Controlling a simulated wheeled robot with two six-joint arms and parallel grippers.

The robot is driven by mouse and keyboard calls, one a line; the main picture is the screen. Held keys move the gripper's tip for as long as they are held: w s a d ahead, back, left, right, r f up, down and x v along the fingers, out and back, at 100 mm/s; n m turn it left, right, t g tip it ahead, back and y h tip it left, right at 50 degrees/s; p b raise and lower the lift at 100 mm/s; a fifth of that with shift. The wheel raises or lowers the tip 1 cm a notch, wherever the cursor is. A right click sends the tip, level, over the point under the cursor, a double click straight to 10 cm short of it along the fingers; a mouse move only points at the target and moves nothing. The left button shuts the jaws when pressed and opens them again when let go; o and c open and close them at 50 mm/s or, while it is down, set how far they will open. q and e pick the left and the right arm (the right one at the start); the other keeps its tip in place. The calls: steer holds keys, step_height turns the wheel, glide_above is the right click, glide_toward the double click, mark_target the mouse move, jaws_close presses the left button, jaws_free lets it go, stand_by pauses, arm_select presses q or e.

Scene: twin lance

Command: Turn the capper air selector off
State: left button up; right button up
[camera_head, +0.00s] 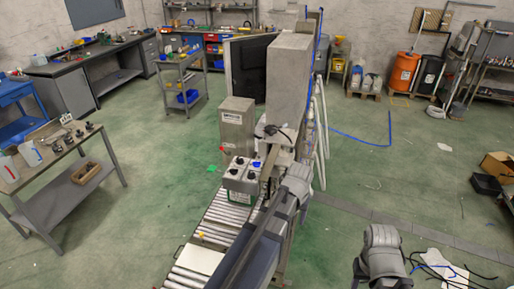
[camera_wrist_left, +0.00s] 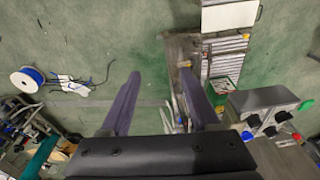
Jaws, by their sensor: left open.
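My left gripper (camera_wrist_left: 160,82) is open, with two dark fingers apart and nothing between them in the left wrist view. In the head view my left arm reaches up beside the roller conveyor to the tall grey capper machine (camera_head: 289,75). A grey box (camera_head: 237,120) with a label stands at the machine's left, with a small red part (camera_head: 222,149) and a green part (camera_head: 212,168) near it. I cannot make out which part is the air selector or how it is set. My right arm shows at lower right; its gripper is not visible.
A workbench (camera_head: 88,180) stands at left. A cable reel (camera_wrist_left: 27,79) shows in the wrist view.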

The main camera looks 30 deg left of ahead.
arm_select(q)
steer(key=w+a+r+n+t+y, duration=0.15)
steer(key=w+a+n, duration=0.25)
steer(key=w+a, duration=1.05)
steer(key=n+y, duration=0.1)
steer(key=n, duration=0.2)
glide_toward(257, 162)
steer(key=b+x, duration=0.7)
steer(key=x, duration=0.1)
steer(key=shift+w+a+f, duration=0.2)
steer(key=shift+a+f, duration=0.05)
steer(key=shift+f, duration=0.05)
arm_select(e)
step_height(257, 162, down, 6)
steer(key=shift+w+r, duration=0.1)
arm_select(q)
steer(key=shift+r, duration=0.1)
jaws_close()
